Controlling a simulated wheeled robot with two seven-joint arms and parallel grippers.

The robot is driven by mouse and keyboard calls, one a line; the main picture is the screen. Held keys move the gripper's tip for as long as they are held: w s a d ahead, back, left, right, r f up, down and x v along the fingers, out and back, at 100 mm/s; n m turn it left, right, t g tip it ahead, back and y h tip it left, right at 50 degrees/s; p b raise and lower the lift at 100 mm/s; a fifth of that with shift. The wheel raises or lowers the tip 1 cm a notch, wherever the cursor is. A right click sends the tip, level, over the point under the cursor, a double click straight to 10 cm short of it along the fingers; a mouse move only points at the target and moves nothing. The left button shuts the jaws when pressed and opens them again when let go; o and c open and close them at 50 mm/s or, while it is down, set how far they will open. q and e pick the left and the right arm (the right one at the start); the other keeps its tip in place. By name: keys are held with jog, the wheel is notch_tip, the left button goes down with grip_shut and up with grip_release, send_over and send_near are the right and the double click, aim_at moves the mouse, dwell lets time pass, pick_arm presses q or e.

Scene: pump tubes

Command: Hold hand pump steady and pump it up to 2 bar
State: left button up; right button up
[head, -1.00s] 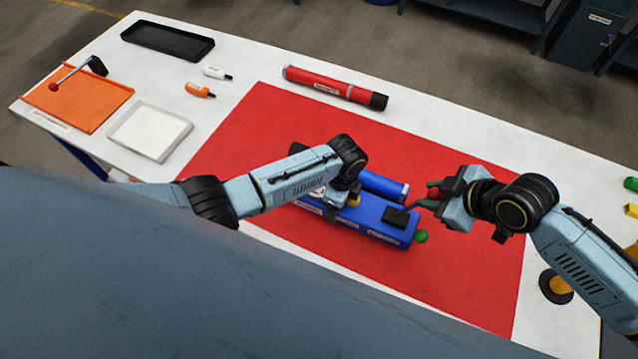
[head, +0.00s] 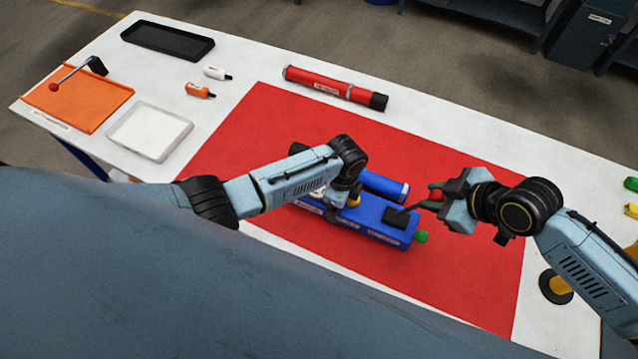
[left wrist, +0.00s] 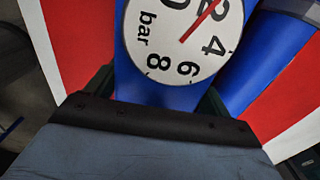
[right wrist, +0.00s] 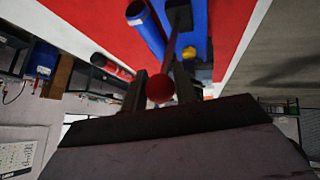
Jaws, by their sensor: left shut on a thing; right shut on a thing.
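The blue hand pump (head: 372,232) lies on the red mat (head: 250,130), with a blue cylinder (head: 384,186) beside it and a green knob (head: 421,237) at its right end. My left gripper (head: 338,200) is shut on the pump body.
A red cylinder (head: 335,87) lies behind the mat. An orange tray (head: 85,100), a white tray (head: 150,133), a black tray (head: 168,40) and two small bottles are at the left. A yellow and black round thing (head: 556,287) lies at the right. The mat's front is clear.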

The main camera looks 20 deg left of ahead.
pick_arm(q)
jog(key=shift+a, duration=0.1)
pick_arm(e)
jog(key=shift+a+r+h, duration=0.3)
jog(key=shift+a+h, duration=0.1)
jog(key=shift+a, duration=0.3)
jog(key=shift+w, duration=0.1)
jog(key=shift+a+r, duration=0.15)
jog(key=shift+a, duration=0.05)
pick_arm(q)
jog(key=shift+a, duration=0.1)
pick_arm(e)
jog(key=shift+a+r+h, duration=0.15)
jog(key=shift+a+h, duration=0.6)
jog(key=shift+h, duration=0.05)
pick_arm(q)
jog(key=shift+f, duration=0.1)
pick_arm(e)
jog(key=shift+w+a+r+n+h, duration=0.15)
jog(key=shift+a+n+h, duration=0.15)
jog(key=shift+a+h, duration=0.6)
